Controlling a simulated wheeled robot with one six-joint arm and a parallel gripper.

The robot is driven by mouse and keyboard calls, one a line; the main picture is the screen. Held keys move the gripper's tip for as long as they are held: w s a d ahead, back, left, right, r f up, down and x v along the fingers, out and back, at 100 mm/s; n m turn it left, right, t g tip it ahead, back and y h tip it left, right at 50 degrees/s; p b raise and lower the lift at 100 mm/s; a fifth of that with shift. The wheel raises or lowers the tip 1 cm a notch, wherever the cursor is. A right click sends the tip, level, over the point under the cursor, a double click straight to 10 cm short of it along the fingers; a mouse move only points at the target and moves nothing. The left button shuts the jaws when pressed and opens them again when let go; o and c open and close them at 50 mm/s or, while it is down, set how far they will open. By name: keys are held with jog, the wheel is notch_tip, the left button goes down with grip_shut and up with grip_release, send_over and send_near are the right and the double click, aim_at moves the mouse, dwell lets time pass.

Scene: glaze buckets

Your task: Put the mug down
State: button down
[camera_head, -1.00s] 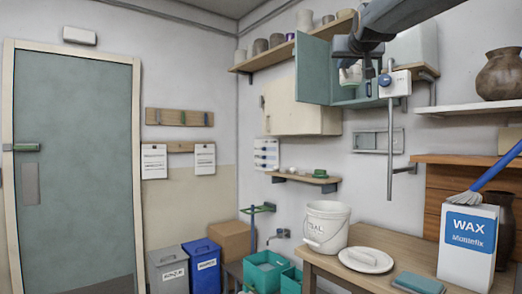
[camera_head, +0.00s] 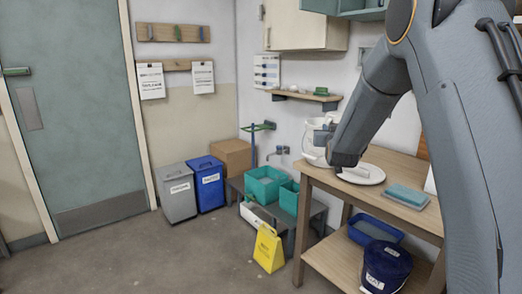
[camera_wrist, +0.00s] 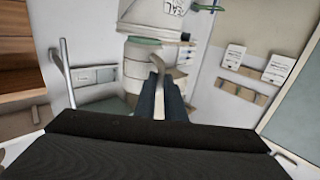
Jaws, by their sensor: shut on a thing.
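The pale cream mug (camera_wrist: 137,68) shows in the wrist view, just past my fingertips. My gripper (camera_wrist: 166,85) is shut on its curved handle. In the head view my arm reaches down at the right, with my gripper (camera_head: 330,150) in front of the white bucket (camera_head: 309,143) on the wooden table (camera_head: 400,167). There the mug cannot be told clearly from the bucket. The wrist view does not show whether the mug touches anything below.
A white lid (camera_head: 365,175) and a blue-green sponge-like block (camera_head: 405,196) lie on the table. A dark blue bucket (camera_head: 386,266) and a blue tray (camera_head: 375,232) are on its lower shelf. A yellow sign (camera_head: 268,248) stands on the floor. The floor at left is clear.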

jog(key=s+a+f, duration=0.2)
jog(key=s+f, duration=0.3)
jog(key=f, duration=0.5)
jog(key=s+a+f, duration=0.1)
jog(key=s+f, duration=0.5)
jog(key=f, duration=0.5)
jog(key=s+a+f+y, duration=0.1)
jog(key=s+f, duration=0.5)
jog(key=s, duration=0.4)
jog(key=s+a+f+n, duration=0.1)
jog(key=s+f, duration=0.4)
jog(key=s, duration=0.5)
jog(key=shift+a+f+y, duration=0.35)
jog(key=shift+a+y, duration=0.05)
jog(key=shift+a, duration=0.35)
jog(key=shift+d, duration=0.1)
